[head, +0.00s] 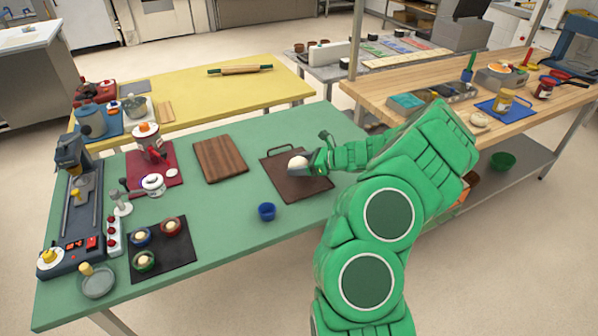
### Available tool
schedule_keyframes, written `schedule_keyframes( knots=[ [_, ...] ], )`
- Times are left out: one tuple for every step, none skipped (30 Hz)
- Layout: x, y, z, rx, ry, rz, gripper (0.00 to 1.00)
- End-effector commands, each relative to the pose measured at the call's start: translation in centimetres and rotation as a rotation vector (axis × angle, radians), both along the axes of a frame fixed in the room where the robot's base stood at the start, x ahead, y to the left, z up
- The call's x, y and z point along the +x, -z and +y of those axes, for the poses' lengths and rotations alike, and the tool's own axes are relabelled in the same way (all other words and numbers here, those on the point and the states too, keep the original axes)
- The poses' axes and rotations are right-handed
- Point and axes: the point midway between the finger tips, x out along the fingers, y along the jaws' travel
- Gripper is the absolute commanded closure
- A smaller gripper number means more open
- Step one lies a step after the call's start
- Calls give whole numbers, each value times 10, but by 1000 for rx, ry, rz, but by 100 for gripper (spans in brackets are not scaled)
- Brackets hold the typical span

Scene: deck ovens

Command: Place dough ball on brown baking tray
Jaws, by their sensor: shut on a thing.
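The brown baking tray (303,191) lies flat on the green table, toward its right end, with a loop handle at its far edge. A pale, round dough ball (297,161) is over the middle of the tray. My gripper (306,164) reaches in from the right and is shut on the dough ball. The fingertips are small and partly hidden by the ball. I cannot tell whether the ball touches the tray.
A wooden board (220,158) lies left of the tray, and a small blue cup (267,211) stands in front. A dark mat (162,262) with several small bowls is at front left. The green table (215,215) is bare between mat and cup.

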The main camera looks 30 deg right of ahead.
Motion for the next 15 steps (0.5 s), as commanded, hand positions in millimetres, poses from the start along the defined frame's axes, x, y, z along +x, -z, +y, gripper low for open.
schedule_keyframes(
  knots=[
    [1,1,0,0,0,0,58],
    [1,2,-1,-1,0,1,58],
    [2,3,-1,-2,1,0,58],
    [4,4,-1,-2,1,0,58],
    [5,6,-2,-3,0,0,58],
    [4,10,-1,-1,0,1,58],
    [4,14,-1,-1,0,1,58],
    [4,17,-1,-1,0,1,58],
    [4,22,-1,-1,1,0,58],
    [4,26,-1,0,1,1,58],
    [4,29,-1,0,1,1,58],
    [4,32,-1,0,2,2,58],
    [4,34,-1,0,2,2,58],
    [4,35,-1,0,2,2,58],
    [4,36,-1,0,1,0,58]
  ],
)
